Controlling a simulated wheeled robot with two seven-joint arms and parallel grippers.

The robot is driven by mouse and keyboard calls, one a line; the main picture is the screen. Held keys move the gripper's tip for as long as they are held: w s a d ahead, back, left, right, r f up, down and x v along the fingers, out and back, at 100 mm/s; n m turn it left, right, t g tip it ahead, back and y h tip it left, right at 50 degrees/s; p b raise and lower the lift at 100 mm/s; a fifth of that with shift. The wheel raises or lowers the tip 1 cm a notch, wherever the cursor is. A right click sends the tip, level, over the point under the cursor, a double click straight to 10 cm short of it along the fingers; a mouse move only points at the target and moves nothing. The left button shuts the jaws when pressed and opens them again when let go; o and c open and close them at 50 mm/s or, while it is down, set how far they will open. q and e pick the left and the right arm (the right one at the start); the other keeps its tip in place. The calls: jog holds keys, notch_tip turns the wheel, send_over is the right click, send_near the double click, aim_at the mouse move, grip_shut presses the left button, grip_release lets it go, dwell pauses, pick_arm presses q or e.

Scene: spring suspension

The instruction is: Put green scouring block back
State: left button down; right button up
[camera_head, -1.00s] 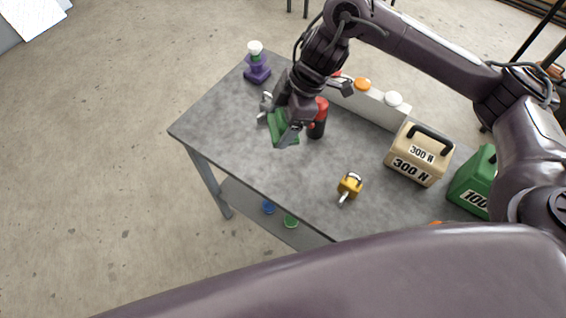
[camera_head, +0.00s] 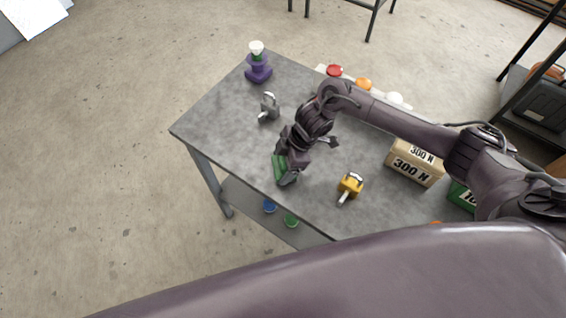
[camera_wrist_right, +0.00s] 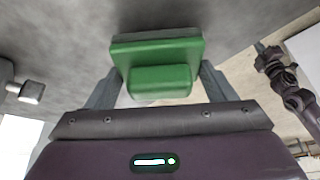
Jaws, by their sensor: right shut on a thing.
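The green scouring block (camera_head: 279,167) is in my right gripper (camera_head: 284,172), near the front edge of the grey table (camera_head: 215,108). In the right wrist view the green block (camera_wrist_right: 158,52) sits between the two fingers (camera_wrist_right: 155,88), with a grey layer on its far side. My right gripper is shut on it. I cannot tell whether the block touches the tabletop. My left gripper is not in view.
A grey padlock-like part (camera_head: 269,108) and a yellow one (camera_head: 349,187) lie on the table. A purple stand (camera_head: 258,70) is at the back left corner. A beige 300 N weight (camera_head: 414,163) and a green weight (camera_head: 461,195) are at right. Bare tabletop lies at left.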

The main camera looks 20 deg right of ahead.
jog(key=shift+f, duration=0.6)
jog(key=o, duration=0.9)
jog(key=b+v, duration=0.1)
jog(key=v, duration=1.1)
jog(key=shift+r+b, duration=0.1)
jog(key=shift+b, duration=0.3)
jog(key=shift+s+a, duration=0.1)
